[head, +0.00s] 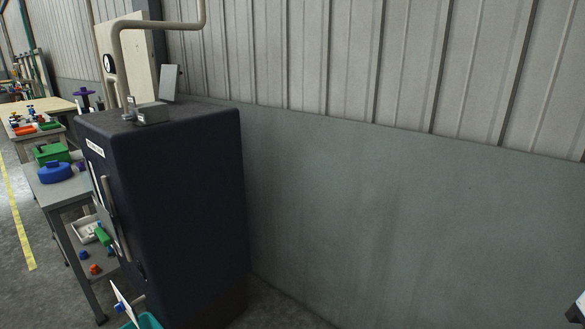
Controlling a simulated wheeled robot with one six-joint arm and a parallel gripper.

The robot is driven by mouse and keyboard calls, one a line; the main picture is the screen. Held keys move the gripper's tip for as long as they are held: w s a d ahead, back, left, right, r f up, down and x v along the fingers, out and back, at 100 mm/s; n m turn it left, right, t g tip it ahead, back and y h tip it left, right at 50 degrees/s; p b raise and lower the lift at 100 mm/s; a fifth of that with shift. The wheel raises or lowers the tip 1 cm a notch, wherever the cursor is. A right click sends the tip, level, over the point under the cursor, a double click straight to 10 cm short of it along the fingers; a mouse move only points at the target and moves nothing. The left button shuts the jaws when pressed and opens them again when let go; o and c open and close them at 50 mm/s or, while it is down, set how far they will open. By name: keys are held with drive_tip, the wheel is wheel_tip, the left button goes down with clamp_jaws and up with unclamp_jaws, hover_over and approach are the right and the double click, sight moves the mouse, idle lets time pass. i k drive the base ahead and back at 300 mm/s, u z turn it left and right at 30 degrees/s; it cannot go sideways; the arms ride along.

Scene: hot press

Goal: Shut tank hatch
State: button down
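A dark navy tank or cabinet (185,190) stands against the wall, left of the middle in the head view. On its top is a small grey box-like fitting (150,113). A grey flat plate (170,83) stands raised and tilted just behind this fitting. It looks like a hatch lid standing open, but its hinge is too small to make out. A long pale handle (109,207) runs down the tank's left-hand front.
A grey side table (62,192) left of the tank bears a green box (50,153) and a blue round container (55,173). A teal bin (148,322) sits low in front. A pipe (160,24) rises behind the tank. The wall right of it is bare.

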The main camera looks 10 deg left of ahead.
sight(169, 76)
drive_tip(key=u, duration=0.65)
drive_tip(key=i, duration=0.95)
drive_tip(key=u, duration=0.4)
